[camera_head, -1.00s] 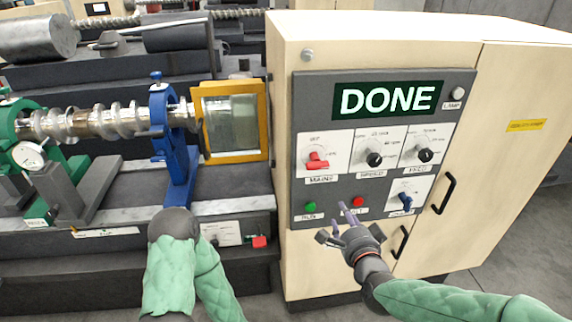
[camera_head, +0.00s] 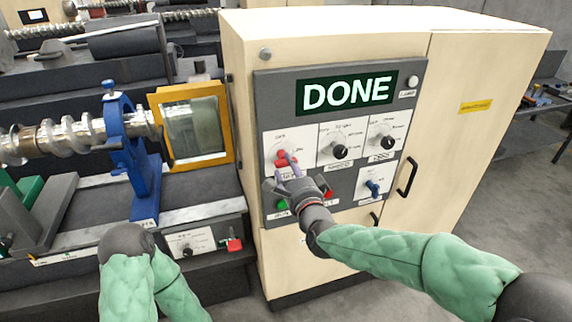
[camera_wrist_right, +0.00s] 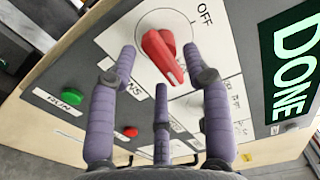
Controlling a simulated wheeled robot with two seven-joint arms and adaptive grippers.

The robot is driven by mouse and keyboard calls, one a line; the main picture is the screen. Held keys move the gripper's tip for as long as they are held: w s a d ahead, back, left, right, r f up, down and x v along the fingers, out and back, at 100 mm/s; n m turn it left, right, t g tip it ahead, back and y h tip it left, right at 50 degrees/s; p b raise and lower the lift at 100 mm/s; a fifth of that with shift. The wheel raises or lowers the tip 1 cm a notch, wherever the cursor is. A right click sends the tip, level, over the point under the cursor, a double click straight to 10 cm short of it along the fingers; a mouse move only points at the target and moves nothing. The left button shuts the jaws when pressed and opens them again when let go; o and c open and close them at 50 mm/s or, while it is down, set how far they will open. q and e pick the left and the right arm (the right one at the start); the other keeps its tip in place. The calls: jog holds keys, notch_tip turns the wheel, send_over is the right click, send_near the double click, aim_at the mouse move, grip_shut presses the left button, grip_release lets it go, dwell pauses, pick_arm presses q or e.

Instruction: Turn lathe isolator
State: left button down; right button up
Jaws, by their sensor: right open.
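The red rotary knob (camera_head: 281,156) on the switch panel is the one over the mains label, on a white plate. In the right wrist view the same knob (camera_wrist_right: 163,57) shows close up, with OFF printed beside it. My right gripper (camera_head: 284,170) is in front of the knob's lower edge, its fingers partly covering the plate. In the wrist view my right gripper (camera_wrist_right: 161,62) is open, with the knob between its spread fingertips. No grip on the knob shows. My left gripper is out of view; only its green-sleeved arm shows at the bottom left.
The panel also has a DONE display (camera_head: 347,92), two black knobs, a blue switch (camera_head: 373,188), a green button (camera_wrist_right: 72,96) and a red button (camera_wrist_right: 130,132). The lathe with its blue rest (camera_head: 128,150) stands left. Cabinet handles (camera_head: 406,177) project at right.

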jog(key=shift+x, duration=1.35)
grip_shut()
